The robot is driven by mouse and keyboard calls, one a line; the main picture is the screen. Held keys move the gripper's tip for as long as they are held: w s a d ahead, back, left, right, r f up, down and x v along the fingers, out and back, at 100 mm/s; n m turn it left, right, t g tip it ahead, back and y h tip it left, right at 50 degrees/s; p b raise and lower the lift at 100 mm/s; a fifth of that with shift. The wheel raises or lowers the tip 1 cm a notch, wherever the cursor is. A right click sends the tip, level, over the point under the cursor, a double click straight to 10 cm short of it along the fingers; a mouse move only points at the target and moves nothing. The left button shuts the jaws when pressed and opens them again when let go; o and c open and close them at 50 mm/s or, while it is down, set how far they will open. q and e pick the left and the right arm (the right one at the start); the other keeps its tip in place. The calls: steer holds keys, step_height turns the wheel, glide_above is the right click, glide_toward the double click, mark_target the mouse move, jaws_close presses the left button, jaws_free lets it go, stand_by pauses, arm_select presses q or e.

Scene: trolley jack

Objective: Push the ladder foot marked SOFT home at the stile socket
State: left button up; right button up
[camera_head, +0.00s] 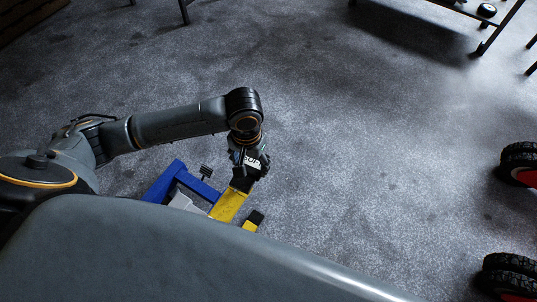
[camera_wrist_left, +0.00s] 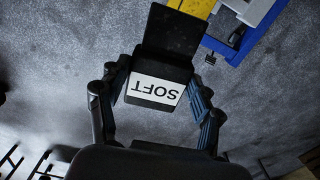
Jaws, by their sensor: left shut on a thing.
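The black ladder foot (camera_wrist_left: 160,85) has a white label reading SOFT, upside down in the left wrist view. My left gripper (camera_wrist_left: 157,98) is shut on it, with a finger on each side. In the head view the gripper (camera_head: 250,165) is at the end of a yellow stile (camera_head: 228,206), and the black foot (camera_head: 242,184) shows between them. The foot lines up with the stile end and appears to meet it. I cannot tell how far it sits in the socket, which is hidden. My right gripper is not in view.
A second yellow stile (camera_head: 249,227) with a black end (camera_head: 256,216) is beside the first. A blue frame (camera_head: 180,180) stands just left. Black-tyred wheels (camera_head: 519,162) are at the far right. The grey floor (camera_head: 370,150) between is clear.

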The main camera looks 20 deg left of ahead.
arm_select(q)
steer(key=w+a+f+b, duration=0.1)
steer(key=w+f+b, duration=0.8)
steer(key=f+b, duration=0.1)
steer(key=w+a+f+m+b, duration=0.1)
steer(key=w+a+f+b, duration=0.1)
steer(key=w+f+b, duration=0.7)
step_height(320, 180, down, 4)
steer(key=shift+a+f+b, duration=0.1)
steer(key=shift+a+b, duration=0.1)
steer(key=shift+b, duration=0.75)
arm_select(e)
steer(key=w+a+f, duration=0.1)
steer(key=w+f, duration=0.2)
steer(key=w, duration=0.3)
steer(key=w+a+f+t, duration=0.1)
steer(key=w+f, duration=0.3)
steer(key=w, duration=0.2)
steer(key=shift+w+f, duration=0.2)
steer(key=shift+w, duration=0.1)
arm_select(q)
steer(key=shift+s, duration=0.15)
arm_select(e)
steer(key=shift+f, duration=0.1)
